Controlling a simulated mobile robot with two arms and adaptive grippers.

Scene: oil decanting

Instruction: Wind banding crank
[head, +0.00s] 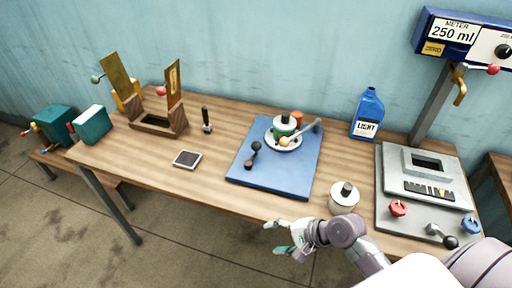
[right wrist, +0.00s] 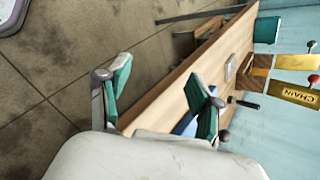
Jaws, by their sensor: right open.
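A blue mat (head: 245,171) lies on the wooden table. On it stands a round white dish (head: 295,145) with a green and white bottle (head: 284,125). A small dark crank-like arm with black knobs (head: 250,156) is on the mat, left of the dish. A grey lever (head: 309,130) with an orange knob slants across the dish's right side. I cannot tell which of these is the banding crank. My right gripper (head: 272,237) is open and empty at the table's front edge, apart from the mat; its spread fingers show in the right wrist view (right wrist: 163,97). My left gripper is out of view.
A white pot (head: 344,197) with a dark knob stands near my right arm. A blue bottle (head: 367,114) stands behind. A grey machine (head: 395,215) with knobs fills the right end. A dark square pad (head: 187,159) and a wooden stand (head: 157,124) are left. The front-left tabletop is clear.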

